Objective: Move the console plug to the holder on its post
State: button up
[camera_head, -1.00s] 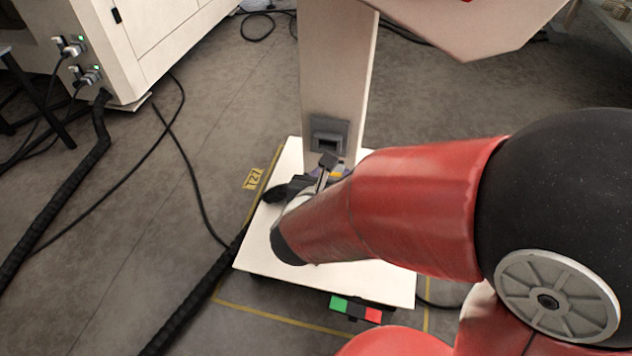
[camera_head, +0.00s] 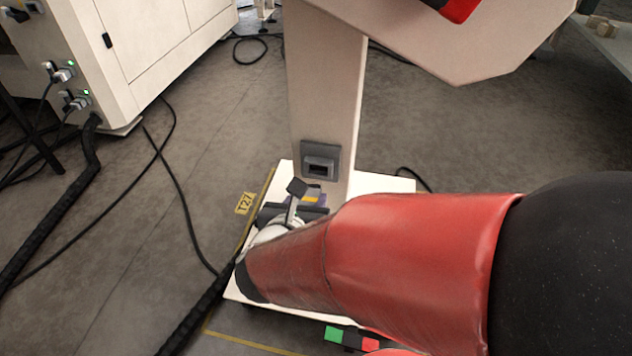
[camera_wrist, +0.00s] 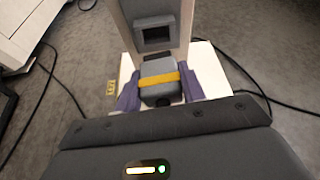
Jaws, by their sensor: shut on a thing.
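The console plug (camera_wrist: 158,82), a dark grey block with a yellow band, sits between the two purple fingers of my gripper (camera_wrist: 160,92) in the wrist view. My gripper is shut on it. In the head view my gripper (camera_head: 296,202) is low in front of the post, partly hidden by my red arm. The holder (camera_head: 320,164) is a grey socket with a dark opening on the front of the beige post (camera_head: 326,100). In the wrist view the holder (camera_wrist: 156,36) is just beyond the plug, apart from it.
The post stands on a white base plate (camera_head: 399,184). A white cabinet (camera_head: 150,50) with plugs in its side is at the left. Black cables (camera_head: 186,200) cross the floor. A green and red block (camera_head: 350,338) lies by the plate's front edge.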

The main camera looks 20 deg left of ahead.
aim_at(310, 189)
jog(key=shift+w, duration=0.85)
jog(key=shift+w+a, duration=0.1)
jog(key=shift+w, duration=0.1)
jog(key=shift+w+a+b, duration=0.1)
jog(key=shift+w+b, duration=0.3)
jog(key=shift+w, duration=0.25)
jog(key=shift+w+b, duration=0.3)
jog(key=shift+b, duration=0.05)
jog(key=shift+w+a, duration=0.1)
jog(key=shift+w, duration=0.6)
dwell(1.1)
jog(key=o, duration=1.3)
jog(key=shift+c, duration=0.2)
